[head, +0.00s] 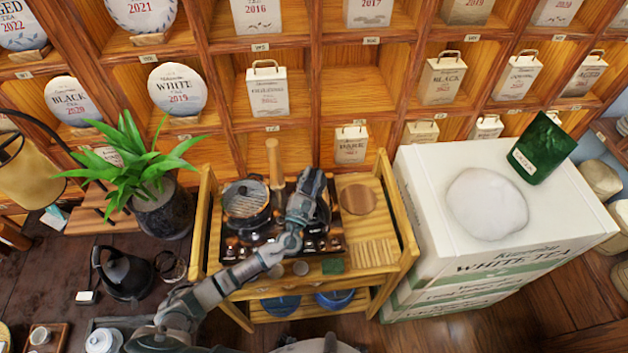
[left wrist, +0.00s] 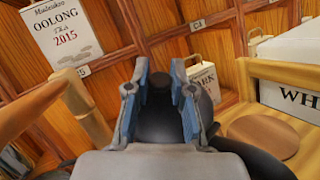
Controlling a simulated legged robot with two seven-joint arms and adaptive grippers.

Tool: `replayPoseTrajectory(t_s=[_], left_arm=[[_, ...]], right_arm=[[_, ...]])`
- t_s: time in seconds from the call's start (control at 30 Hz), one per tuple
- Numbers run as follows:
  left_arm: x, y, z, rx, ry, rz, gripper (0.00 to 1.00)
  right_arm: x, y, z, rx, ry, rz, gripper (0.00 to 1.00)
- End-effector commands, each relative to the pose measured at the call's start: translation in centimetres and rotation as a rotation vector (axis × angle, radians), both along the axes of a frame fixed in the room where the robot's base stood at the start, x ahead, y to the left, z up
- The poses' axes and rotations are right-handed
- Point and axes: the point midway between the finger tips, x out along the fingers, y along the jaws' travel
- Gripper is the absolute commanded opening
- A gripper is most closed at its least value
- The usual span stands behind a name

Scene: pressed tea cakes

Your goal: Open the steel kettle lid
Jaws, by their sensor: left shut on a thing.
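The kettle is a dark rounded body on the stove top of the wooden cart. In the head view my left gripper and forearm hide most of it, and its dark side (head: 323,214) shows just right of the gripper. In the left wrist view the kettle body (left wrist: 165,125) shows between and below the fingers. My left gripper (head: 311,182) reaches over the kettle; it also shows in the left wrist view (left wrist: 160,90). Its fingers are shut on a dark knob (left wrist: 159,86) at the top of the lid. I cannot see a gap between lid and kettle. My right gripper is out of view.
A pan with a glass lid (head: 246,203) stands left of the kettle. A round wooden board (head: 357,199) lies to the right. The cart's wooden rails (head: 398,205) rise at both sides. A shelf of tea packages stands behind, and a white tea box (head: 435,200) stands right.

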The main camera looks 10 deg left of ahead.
Motion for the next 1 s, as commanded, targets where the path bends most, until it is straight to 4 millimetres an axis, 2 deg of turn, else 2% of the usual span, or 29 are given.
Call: replayPoseTrajectory(t_s=[0.1,0.3,0.77,0.8,0.87,1.0], left_arm=[[-0.1,-0.2,0.0,0.039,-0.040,0.003,0.00],[-0.3,-0.8,0.5,0.078,-0.078,0.002,0.00],[-0.4,-0.8,0.7,0.086,-0.089,0.002,0.00],[-0.4,-0.7,0.7,0.086,-0.089,0.002,0.30],[-0.4,-0.6,0.7,0.085,-0.089,0.002,0.45],[-0.4,-0.7,0.6,0.086,-0.087,0.002,0.46]], right_arm=[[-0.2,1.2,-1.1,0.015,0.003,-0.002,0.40],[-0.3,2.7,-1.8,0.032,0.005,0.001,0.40],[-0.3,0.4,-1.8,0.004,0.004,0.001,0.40],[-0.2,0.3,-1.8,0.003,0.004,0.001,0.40],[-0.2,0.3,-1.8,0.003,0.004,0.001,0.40],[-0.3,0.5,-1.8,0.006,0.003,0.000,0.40]])
